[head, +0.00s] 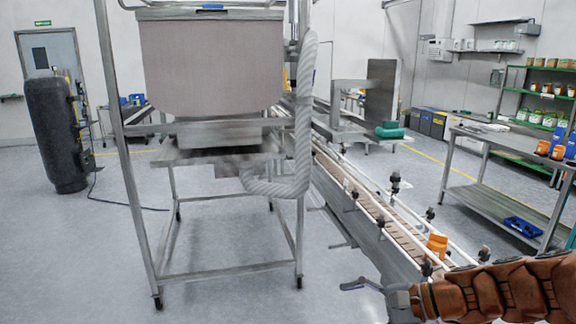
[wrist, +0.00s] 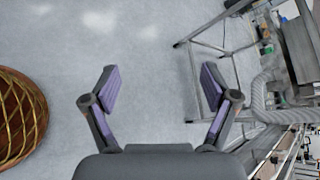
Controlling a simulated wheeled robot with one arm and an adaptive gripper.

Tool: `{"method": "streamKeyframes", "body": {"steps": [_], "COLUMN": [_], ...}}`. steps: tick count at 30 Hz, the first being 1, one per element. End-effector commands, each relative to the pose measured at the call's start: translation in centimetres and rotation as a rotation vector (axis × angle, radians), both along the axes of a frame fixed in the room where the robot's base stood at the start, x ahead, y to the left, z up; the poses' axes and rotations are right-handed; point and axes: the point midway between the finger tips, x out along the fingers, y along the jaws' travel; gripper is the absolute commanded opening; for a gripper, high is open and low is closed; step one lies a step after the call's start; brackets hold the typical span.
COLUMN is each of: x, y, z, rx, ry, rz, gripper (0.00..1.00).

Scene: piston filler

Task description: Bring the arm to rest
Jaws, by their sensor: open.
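My gripper (wrist: 160,82) shows in the wrist view with its two purple-padded fingers spread wide apart. Nothing is between them; only grey floor shows beyond. In the head view a brown, ribbed part that looks like my arm (head: 490,293) reaches in from the lower right corner, in front of the near end of the conveyor. The gripper itself cannot be made out clearly there.
The conveyor (head: 375,210) runs from the lower right toward the back, with an orange item (head: 437,245) at its near end. The filler's metal frame (head: 130,190) stands left of it. A steel table (head: 500,150) is at right. Open floor (head: 70,260) lies at left.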

Motion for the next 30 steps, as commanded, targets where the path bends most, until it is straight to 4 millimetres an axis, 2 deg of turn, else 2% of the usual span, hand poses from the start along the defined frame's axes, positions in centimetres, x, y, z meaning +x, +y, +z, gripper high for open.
{"method": "streamKeyframes", "body": {"steps": [1, 5, 8, 11, 17, 21, 27, 30], "x": [-1.8, -6.5, -10.1, -13.4, -19.0, -22.0, -24.1, -24.5], "y": [1.4, 3.6, 4.3, 4.0, 1.3, -1.6, -4.8, -5.5], "z": [0.2, -0.6, -1.2, -1.8, -2.4, -2.2, -1.7, -1.5], "rx": [-0.064, -0.224, -0.347, -0.471, -0.715, -0.869, -1.012, -1.041], "ry": [-0.018, -0.058, -0.085, -0.110, -0.152, -0.165, -0.172, -0.173], "rz": [0.078, 0.275, 0.420, 0.556, 0.805, 0.947, 1.062, 1.083], "gripper": [0.86, 0.86, 0.86, 0.86, 0.86, 0.86, 0.86, 0.86]}}
